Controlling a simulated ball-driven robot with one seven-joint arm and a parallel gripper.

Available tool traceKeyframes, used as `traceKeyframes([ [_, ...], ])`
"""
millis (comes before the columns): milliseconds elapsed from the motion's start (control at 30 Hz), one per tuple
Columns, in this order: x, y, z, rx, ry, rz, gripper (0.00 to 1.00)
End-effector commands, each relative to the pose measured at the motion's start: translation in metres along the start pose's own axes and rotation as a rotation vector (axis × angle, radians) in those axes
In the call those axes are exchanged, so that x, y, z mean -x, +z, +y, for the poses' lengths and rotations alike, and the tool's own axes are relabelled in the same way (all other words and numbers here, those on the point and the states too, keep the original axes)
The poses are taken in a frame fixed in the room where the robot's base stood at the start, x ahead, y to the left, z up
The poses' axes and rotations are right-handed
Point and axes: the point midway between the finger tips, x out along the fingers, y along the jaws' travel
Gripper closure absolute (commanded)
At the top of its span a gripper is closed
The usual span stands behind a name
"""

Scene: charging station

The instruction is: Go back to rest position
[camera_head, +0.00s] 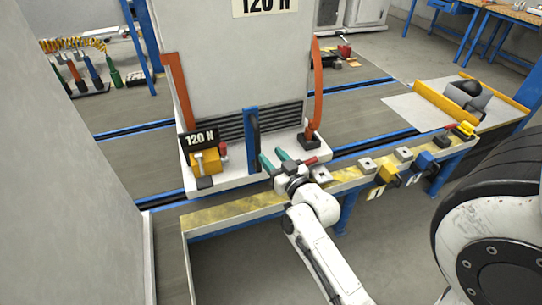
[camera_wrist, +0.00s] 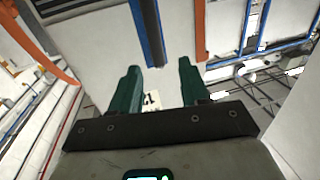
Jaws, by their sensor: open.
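My gripper (camera_head: 277,162) is at the front of the charging station (camera_head: 225,50), just above the near edge of its white base, right of the blue upright bar (camera_head: 251,138). Its two green fingers are apart with nothing between them. In the wrist view my gripper (camera_wrist: 158,82) also shows open and empty, with the pale station panel (camera_wrist: 100,40) beyond. My white arm reaches up from the bottom of the head view. Whether a finger touches the station base cannot be told.
A yellow-striped ledge (camera_head: 225,213) runs below the station, with a yellow connector (camera_head: 387,173) and a blue connector (camera_head: 425,160) on it. A yellow block (camera_head: 205,163) sits on the station base. An orange cable (camera_head: 317,85) hangs at right. A large black wheel (camera_head: 495,215) fills the right.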

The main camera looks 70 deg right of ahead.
Motion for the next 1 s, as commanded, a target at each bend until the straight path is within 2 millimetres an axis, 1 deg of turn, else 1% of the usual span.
traceKeyframes([
  [467, 0.0, 0.001, 0.0, 0.0, -0.001, -0.002, 0.54],
  [567, 0.0, 0.005, -0.01, 0.002, -0.027, -0.032, 0.54],
  [667, 0.004, 0.018, -0.037, 0.008, -0.099, -0.127, 0.54],
  [767, 0.017, 0.04, -0.076, 0.029, -0.207, -0.284, 0.54],
  [800, 0.026, 0.05, -0.092, 0.043, -0.252, -0.357, 0.54],
  [867, 0.042, 0.064, -0.114, 0.067, -0.313, -0.469, 0.54],
  [900, 0.054, 0.073, -0.126, 0.087, -0.35, -0.544, 0.54],
  [967, 0.075, 0.086, -0.141, 0.12, -0.398, -0.656, 0.54],
  [1000, 0.09, 0.093, -0.149, 0.144, -0.427, -0.729, 0.54],
])
